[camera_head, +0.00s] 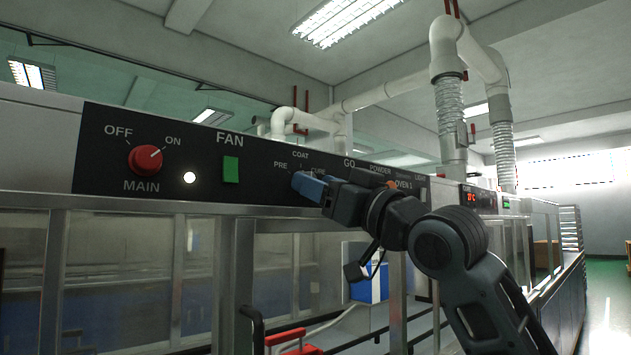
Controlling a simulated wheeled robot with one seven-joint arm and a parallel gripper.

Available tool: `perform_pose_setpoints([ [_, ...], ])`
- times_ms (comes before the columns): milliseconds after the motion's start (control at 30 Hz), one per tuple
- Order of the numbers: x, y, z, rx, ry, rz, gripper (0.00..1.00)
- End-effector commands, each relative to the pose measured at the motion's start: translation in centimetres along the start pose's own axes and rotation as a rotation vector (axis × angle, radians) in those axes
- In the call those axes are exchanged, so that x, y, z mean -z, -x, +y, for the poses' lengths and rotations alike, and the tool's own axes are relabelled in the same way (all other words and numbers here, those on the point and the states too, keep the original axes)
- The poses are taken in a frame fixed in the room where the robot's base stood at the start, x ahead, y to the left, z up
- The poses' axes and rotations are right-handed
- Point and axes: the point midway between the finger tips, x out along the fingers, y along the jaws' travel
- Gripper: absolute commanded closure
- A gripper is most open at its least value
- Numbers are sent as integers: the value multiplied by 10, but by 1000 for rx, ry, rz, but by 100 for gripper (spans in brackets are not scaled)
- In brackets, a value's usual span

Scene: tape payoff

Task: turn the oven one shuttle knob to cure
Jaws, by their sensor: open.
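A black control panel (260,188) runs along the top of the machine's frame. Its shuttle knob position is marked PRE, COAT and CURE; the knob itself is hidden behind my gripper, so its pointing cannot be told. My gripper (302,181) has its blue fingers at that spot, just under the COAT mark and between PRE and CURE. The fingers are open; whether they touch the knob cannot be seen. The lettering right of my gripper reads OVEN 1 or similar, partly covered by my arm.
A red MAIN knob (145,160) points to ON. A lit white lamp (190,178) and a green FAN switch (231,169) sit left of my gripper. Metal posts and glass panes stand below the panel. A blue and white box (369,282) shows behind my arm.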

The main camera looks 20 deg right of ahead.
Motion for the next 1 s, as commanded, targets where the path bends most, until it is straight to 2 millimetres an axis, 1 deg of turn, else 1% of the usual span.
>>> perform_pose_setpoints([
  [33, 0, -5, 0, 0, 0, 0, 43],
  [167, 0, -12, 0, -1, 0, 0, 43],
  [433, 0, -13, 0, -1, 0, 0, 43],
  [1000, 0, -13, 0, -1, 0, 0, 98],
])
